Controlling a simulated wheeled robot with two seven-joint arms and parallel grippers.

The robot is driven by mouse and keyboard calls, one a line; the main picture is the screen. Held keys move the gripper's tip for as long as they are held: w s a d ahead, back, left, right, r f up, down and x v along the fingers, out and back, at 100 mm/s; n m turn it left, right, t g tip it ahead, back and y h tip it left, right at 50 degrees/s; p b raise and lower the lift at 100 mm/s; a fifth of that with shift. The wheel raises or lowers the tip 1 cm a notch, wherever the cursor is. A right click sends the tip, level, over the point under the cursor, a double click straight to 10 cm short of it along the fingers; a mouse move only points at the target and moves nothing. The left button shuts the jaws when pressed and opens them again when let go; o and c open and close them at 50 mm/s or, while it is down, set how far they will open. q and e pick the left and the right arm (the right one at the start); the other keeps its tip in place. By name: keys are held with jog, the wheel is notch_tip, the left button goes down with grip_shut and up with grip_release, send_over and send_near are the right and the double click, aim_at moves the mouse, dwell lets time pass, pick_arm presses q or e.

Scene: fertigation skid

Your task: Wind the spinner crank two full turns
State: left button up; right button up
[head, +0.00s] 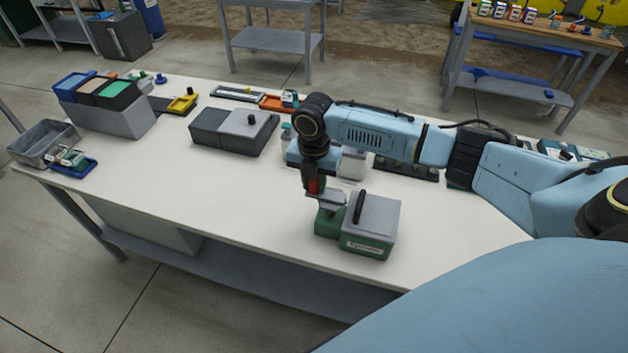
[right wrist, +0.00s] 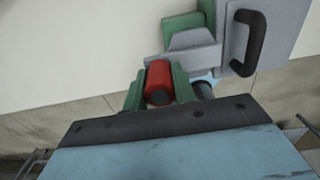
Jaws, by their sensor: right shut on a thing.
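The spinner appears to be the green unit (head: 366,246) with a grey top near the table's front edge. A black loop handle (head: 358,207) stands on its top and also shows in the right wrist view (right wrist: 250,40). My right gripper (head: 314,187) is shut on a red crank knob (right wrist: 159,82), just left of the black handle. The green fingers lie on either side of the knob in the right wrist view. A grey piece (right wrist: 192,54) lies beside the fingers. The crank's pivot and how its arm joins the unit are hidden. My left gripper is not in view.
A dark grey box (head: 234,133) stands left of my arm. A bin with coloured compartments (head: 110,118), a metal tray (head: 42,142) and a blue tray (head: 75,168) sit at the far left. The white tabletop (head: 215,205) is clear left of the unit.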

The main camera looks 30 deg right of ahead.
jog(key=shift+o, duration=0.3)
jog(key=shift+w+d, duration=0.3)
jog(key=shift+d, duration=0.25)
jog(key=shift+w+d, duration=0.25)
jog(key=shift+d, duration=0.3)
jog(key=shift+d, duration=0.1)
jog(key=shift+s+d+f, duration=0.1)
jog(key=shift+s+d, duration=0.05)
jog(key=shift+d, duration=0.65)
jog(key=shift+c, duration=0.3)
jog(key=shift+s+d, duration=0.15)
jog(key=shift+d, duration=0.2)
jog(key=shift+s+f, duration=0.1)
jog(key=shift+o, duration=0.3)
jog(key=shift+s+d+p, duration=0.35)
jog(key=shift+s+p, duration=0.1)
jog(key=shift+p, duration=0.3)
jog(key=shift+s+d, duration=0.25)
jog(key=shift+c, duration=0.3)
